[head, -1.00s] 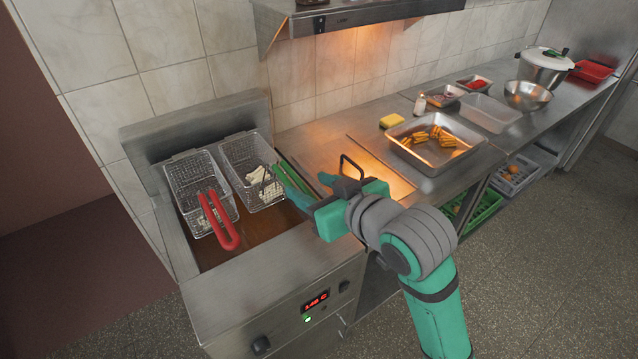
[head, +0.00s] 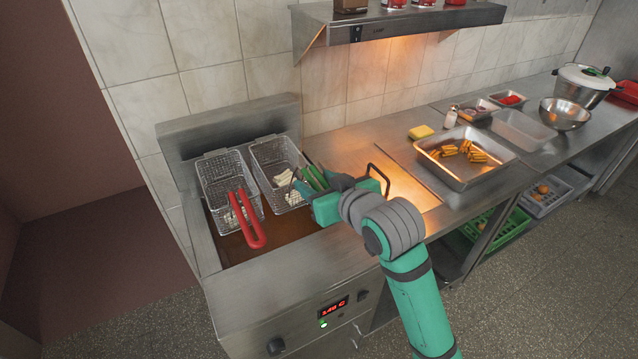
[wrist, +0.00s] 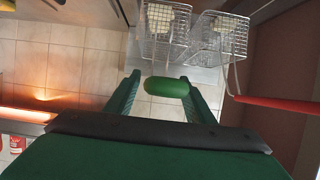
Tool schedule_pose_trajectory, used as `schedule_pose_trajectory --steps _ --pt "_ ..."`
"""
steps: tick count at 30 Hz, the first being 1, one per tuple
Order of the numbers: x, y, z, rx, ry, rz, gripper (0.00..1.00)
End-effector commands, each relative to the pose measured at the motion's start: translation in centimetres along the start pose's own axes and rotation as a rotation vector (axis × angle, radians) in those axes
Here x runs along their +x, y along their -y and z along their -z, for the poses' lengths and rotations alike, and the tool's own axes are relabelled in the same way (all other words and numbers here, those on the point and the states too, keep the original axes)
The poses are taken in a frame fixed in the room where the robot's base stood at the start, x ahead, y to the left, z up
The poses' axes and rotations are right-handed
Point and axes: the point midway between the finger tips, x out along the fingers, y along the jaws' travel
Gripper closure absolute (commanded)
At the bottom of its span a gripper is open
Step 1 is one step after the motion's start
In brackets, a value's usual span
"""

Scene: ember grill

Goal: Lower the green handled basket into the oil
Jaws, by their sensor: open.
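The green handled basket (head: 272,158) is a wire basket with pale food pieces, at the right side of the fryer. Its green handle (head: 318,176) points toward my gripper (head: 308,190). In the wrist view, the handle (wrist: 167,87) appears between my two open fingers (wrist: 162,95), with gaps at both sides. I cannot tell whether a finger touches it. The basket's mesh (wrist: 163,30) shows beyond it. The brown oil (head: 240,248) shows in front of the baskets; how deep the basket sits is unclear.
A second wire basket with a red handle (head: 247,220) stands close on the left, also holding food. The counter to the right holds a yellow sponge (head: 420,132), a metal tray of browned food (head: 445,175) and bowls.

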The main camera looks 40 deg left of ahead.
Motion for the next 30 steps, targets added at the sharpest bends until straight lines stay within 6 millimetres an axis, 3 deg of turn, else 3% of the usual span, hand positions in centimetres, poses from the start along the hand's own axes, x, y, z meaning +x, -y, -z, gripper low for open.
schedule_pose_trajectory --steps 1,7,8,9,12,20,30 --pt "0.0 0.0 0.0 0.0 0.0 0.0 0.51" --pt "0.0 0.0 0.0 0.0 0.0 0.0 0.99" --pt "0.0 0.0 0.0 0.0 0.0 0.0 1.0" --pt "0.0 0.0 0.0 0.0 0.0 0.0 0.8" --pt "0.0 0.0 0.0 0.0 0.0 0.0 1.0" --pt "-0.3 0.0 0.6 -0.002 -0.003 -0.001 1.0" --pt "-1.1 0.0 2.7 -0.003 -0.003 -0.001 1.0"
